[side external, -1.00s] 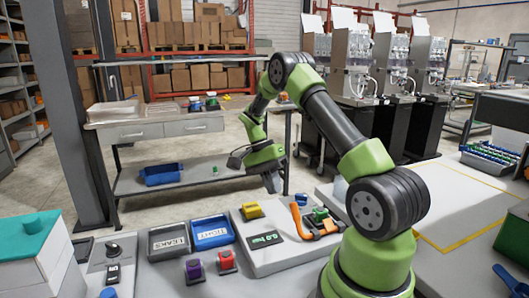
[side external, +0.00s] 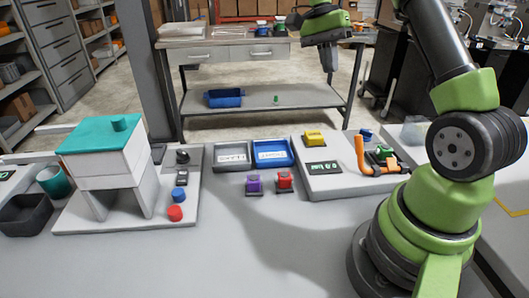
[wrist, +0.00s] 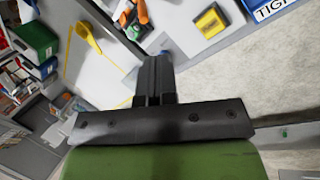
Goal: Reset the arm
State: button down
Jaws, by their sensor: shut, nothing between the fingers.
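My gripper (side external: 329,62) hangs in the upper part of the side view, pointing down, in front of the back workbench. It is above and behind the grey panel with the yellow block, well clear of the table items. In the wrist view my gripper (wrist: 155,68) has its dark fingers together, with nothing between them. The upper part of my arm is cut off by the top of the side view.
A grey panel (side external: 345,188) holds a yellow block (side external: 314,137) and an orange pipe (side external: 361,156). Two labelled trays, grey (side external: 232,167) and blue (side external: 287,163), stand left of it. Purple (side external: 254,184) and red (side external: 284,180) blocks sit in front. A teal-topped stand (side external: 118,184) is at left. The front table is clear.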

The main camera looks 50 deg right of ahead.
jog(key=s+a+r+n+t+h, duration=0.1)
jog(key=s+a+r+n+t, duration=0.25)
jog(key=a+r+n, duration=0.55)
jog(key=s+a+f+n+t+y, duration=0.1)
jog(key=s+a+n+t, duration=0.2)
jog(key=s+a+t, duration=0.5)
jog(key=s+a, duration=0.1)
jog(key=a, duration=0.3)
jog(key=shift+a+f+n+y, duration=0.4)
